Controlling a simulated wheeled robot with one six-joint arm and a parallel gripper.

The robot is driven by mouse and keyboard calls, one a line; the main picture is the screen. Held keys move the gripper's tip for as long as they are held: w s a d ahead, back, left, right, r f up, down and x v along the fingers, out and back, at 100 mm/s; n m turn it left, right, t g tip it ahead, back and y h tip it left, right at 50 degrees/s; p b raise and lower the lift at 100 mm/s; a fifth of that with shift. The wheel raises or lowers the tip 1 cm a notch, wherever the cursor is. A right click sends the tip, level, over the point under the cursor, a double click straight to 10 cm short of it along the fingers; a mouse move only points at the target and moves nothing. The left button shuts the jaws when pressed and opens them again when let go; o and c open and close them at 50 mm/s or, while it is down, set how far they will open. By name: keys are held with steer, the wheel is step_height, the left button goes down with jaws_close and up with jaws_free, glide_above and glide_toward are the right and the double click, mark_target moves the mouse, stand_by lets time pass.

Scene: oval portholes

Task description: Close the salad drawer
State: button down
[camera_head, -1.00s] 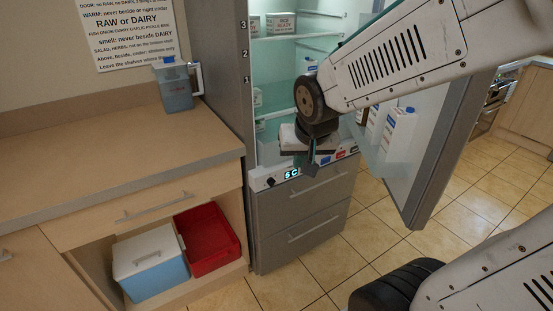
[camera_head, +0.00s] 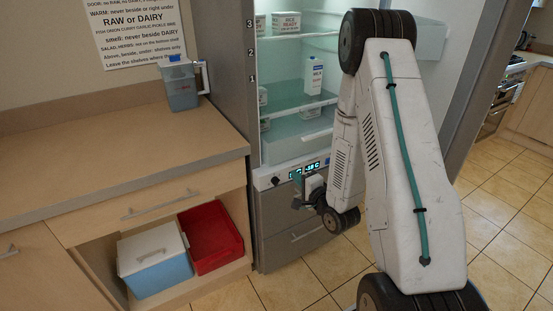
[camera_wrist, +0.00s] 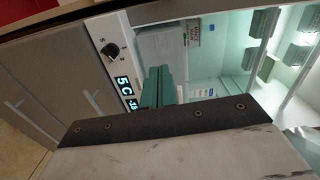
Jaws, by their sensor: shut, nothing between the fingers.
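The open fridge has a pale translucent drawer (camera_head: 285,148) at the bottom of its inside, just above the white control panel; I take it to be the salad drawer. I cannot tell how far out it stands. Its greyish front (camera_wrist: 158,47) appears beside the panel in the tilted wrist view, partly behind my fingers. My gripper (camera_head: 298,180) is low in front of the control panel. Its green fingers (camera_wrist: 158,86) are together and empty, near the panel's display.
The control panel (camera_head: 266,180) has a knob and a lit display. Grey freezer drawers (camera_head: 285,220) lie below. A carton (camera_head: 314,76) stands on a fridge shelf. The counter (camera_head: 120,155) with a jug (camera_head: 179,85) is at left; a red bin (camera_head: 211,237) sits beneath.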

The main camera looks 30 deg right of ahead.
glide_toward(261, 143)
steer(key=d+f, duration=0.1)
steer(key=w+f, duration=0.1)
steer(key=shift+w+d+f+m+t, duration=0.25)
steer(key=shift+d+f+m+t, duration=0.05)
steer(key=shift+d+f, duration=0.1)
steer(key=w, duration=1.2)
steer(key=shift+w+a, duration=0.15)
steer(key=shift+a, duration=0.1)
